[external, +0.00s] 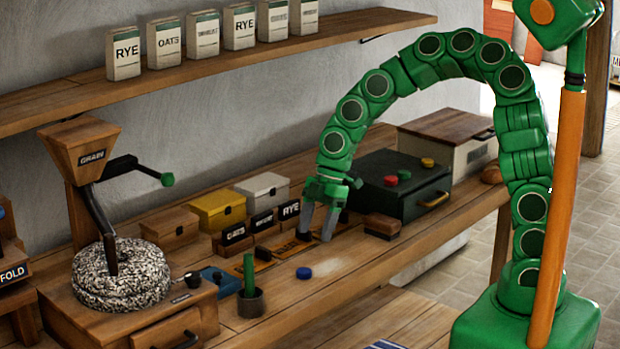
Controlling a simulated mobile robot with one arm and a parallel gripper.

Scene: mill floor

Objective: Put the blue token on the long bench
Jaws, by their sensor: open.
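The blue token (304,272) lies flat on the long bench (345,262), near its middle, in front of my gripper. My gripper (317,237) points down over the bench, behind and a little right of the token. Its grey fingers are apart with nothing seen between them, and they do not touch the token. I cannot tell whether the fingertips touch the bench.
A grain mill with a round stone (121,272) stands at the left. A dark cup (250,302) with a green stick is left of the token. Small boxes (217,210) line the back, and a brown block (382,226) stands right of my gripper. A shelf (220,65) hangs above.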

